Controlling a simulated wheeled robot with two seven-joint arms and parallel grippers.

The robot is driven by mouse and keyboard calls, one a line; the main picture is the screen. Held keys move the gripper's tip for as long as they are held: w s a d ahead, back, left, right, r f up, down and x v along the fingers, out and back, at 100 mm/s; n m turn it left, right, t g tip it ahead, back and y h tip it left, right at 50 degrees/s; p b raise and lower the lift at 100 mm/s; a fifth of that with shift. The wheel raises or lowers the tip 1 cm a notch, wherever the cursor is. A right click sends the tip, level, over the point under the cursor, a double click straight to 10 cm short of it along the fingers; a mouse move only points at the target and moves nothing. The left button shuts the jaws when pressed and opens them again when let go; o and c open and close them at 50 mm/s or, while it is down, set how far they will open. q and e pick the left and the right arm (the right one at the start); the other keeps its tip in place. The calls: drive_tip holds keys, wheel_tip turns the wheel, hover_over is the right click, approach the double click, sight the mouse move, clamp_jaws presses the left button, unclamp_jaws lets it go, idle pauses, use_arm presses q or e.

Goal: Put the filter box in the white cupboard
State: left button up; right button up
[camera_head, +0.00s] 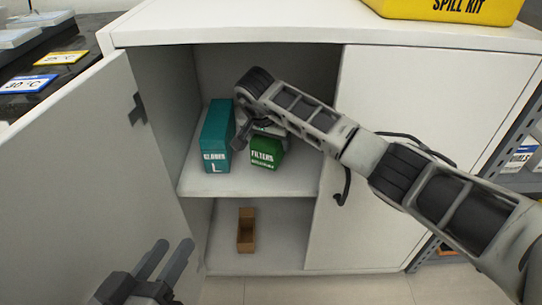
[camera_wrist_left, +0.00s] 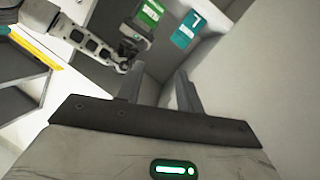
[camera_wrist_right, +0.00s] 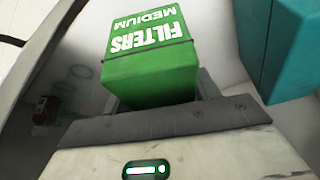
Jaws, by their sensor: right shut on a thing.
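The green filter box (camera_head: 265,153) is inside the white cupboard (camera_head: 440,75), at the upper shelf (camera_head: 300,178). It also shows in the right wrist view (camera_wrist_right: 150,70), upside down and close up. I cannot tell whether the box touches the shelf. My left gripper (camera_head: 170,252) is open and empty in front of the cupboard, near the open left door (camera_head: 90,165).
A teal gloves box (camera_head: 216,140) stands on the upper shelf just left of the filter box. A small open brown box (camera_head: 246,232) is on the lower level. The right door (camera_head: 430,190) is closed. A yellow spill kit (camera_head: 440,8) sits on top.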

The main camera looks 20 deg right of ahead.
wheel_tip(320, 180, down, 4)
drive_tip(key=shift+s+r+b, duration=0.1)
drive_tip(key=shift+r+b, duration=0.1)
drive_tip(key=shift+b, duration=0.5)
drive_tip(key=shift+w+f+b, duration=0.2)
drive_tip(key=shift+f+b, duration=0.3)
drive_tip(key=shift+f, duration=0.15)
use_arm(q)
drive_tip(key=shift+w+d+r+n+t+h, duration=0.15)
drive_tip(key=shift+r+n+t+h, duration=0.1)
drive_tip(key=shift+r, duration=0.2)
drive_tip(key=shift+s+d+r+n+t+h, duration=0.15)
drive_tip(key=shift+r+t+h, duration=0.1)
drive_tip(key=shift+r, duration=0.2)
use_arm(e)
drive_tip(key=shift+r, duration=0.1)
use_arm(q)
drive_tip(key=shift+w+f, duration=0.1)
drive_tip(key=shift+f, duration=0.05)
use_arm(e)
drive_tip(key=o, duration=1)
drive_tip(key=shift+o, duration=0.2)
